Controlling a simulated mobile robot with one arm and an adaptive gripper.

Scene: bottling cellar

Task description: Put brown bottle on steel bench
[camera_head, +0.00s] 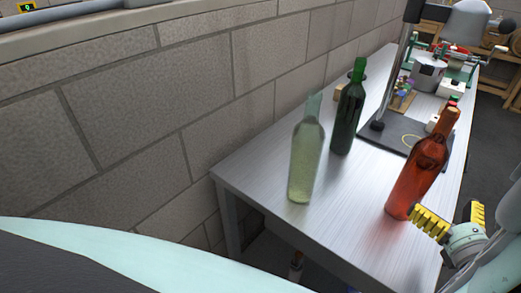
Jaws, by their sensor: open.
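A reddish-brown bottle (414,178) with a tan top appears to stand on the steel bench (258,172), near its right side. My gripper (452,216), with yellow ribbed finger pads, is at the lower right, beside the bottle's lower part. The gripper is open with nothing between its fingers. The near pad looks very close to the bottle; I cannot tell whether they touch.
A pale clear-green bottle (306,152) and a dark green bottle (348,110) stand left of the brown one. Behind are a dark stand base (393,133), small items and a grey pot (428,72). A block wall (140,110) borders the left. The near-left bench top is clear.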

